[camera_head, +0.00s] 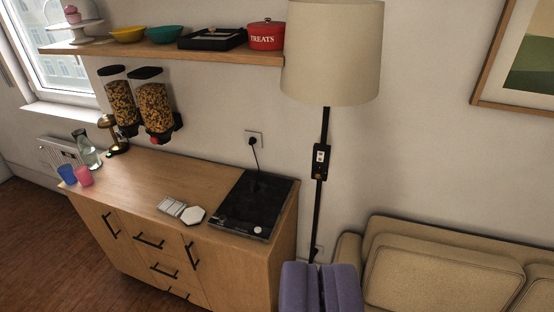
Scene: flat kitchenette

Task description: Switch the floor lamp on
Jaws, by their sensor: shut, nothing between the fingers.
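The floor lamp has a cream drum shade (332,55) at the top centre and a thin black pole (324,125) running down the wall. A small black switch box (320,162) is fixed to the pole; it has a pale plate above and a small orange-brown spot below. The shade shows no clear glow. My gripper (322,270) shows at the bottom edge as two purple fingers side by side, shut and empty. In the picture it is below the switch box, apart from it. It hides the lamp's foot.
A wooden cabinet (150,185) with a black hob (252,203) stands left of the pole. A beige sofa (440,275) is at the lower right. A shelf (170,50) with bowls and a red treats tin (266,36) hangs left of the shade. Bare wall lies right of the pole.

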